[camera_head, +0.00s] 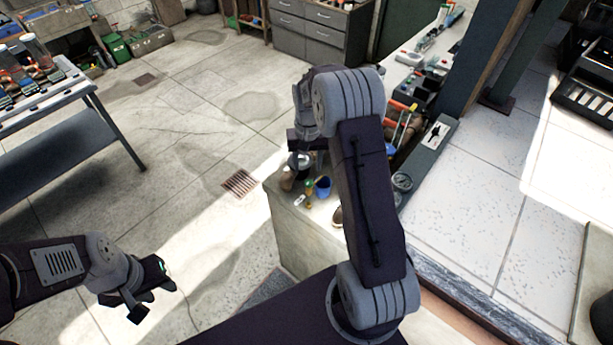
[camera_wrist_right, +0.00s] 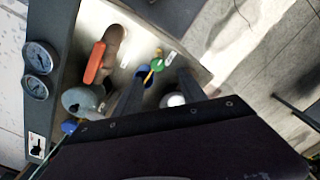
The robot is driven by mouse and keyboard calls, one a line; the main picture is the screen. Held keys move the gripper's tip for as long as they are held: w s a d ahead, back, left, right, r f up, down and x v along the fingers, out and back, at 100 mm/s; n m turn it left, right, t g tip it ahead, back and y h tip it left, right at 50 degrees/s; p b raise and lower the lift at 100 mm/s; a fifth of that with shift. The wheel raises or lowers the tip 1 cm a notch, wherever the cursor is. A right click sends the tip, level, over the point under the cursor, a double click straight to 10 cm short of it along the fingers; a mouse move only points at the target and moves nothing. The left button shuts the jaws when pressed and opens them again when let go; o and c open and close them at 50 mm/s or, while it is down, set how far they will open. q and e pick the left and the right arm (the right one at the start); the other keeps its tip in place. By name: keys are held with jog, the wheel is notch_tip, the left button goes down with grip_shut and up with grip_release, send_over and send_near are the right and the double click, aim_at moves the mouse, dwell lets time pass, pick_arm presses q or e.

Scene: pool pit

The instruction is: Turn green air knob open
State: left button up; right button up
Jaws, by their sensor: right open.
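The green air knob (camera_wrist_right: 156,64), green with some yellow, shows in the right wrist view just beyond the finger tips. It is small in the head view (camera_head: 309,185), on the pale bench top left of my right forearm. A white tag lies beside it. My right gripper (camera_wrist_right: 160,84) is open, its two dark fingers apart and pointing toward the knob, with nothing visible between the tips. In the head view my right gripper (camera_head: 303,150) is above the bench corner, partly hidden by my arm. My left gripper (camera_head: 150,296) looks open and empty over the floor at lower left.
A blue knob or cup (camera_head: 322,187) is close to the green one. An orange-red handle (camera_wrist_right: 95,62) and two round gauges (camera_wrist_right: 37,72) are left in the wrist view. A tool-covered counter (camera_head: 425,75) runs behind. The floor at left (camera_head: 180,190) is clear.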

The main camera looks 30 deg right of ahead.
aim_at(309, 182)
jog(key=f, duration=0.2)
jog(key=f+p, duration=0.1)
jog(key=f, duration=0.1)
jog(key=f+p, duration=0.1)
jog(key=f, duration=0.2)
jog(key=shift+s+d, duration=0.15)
jog(key=shift+d, duration=0.1)
jog(key=shift+a+f, duration=0.1)
jog(key=shift+f, duration=0.15)
jog(key=c, duration=0.4)
grip_shut()
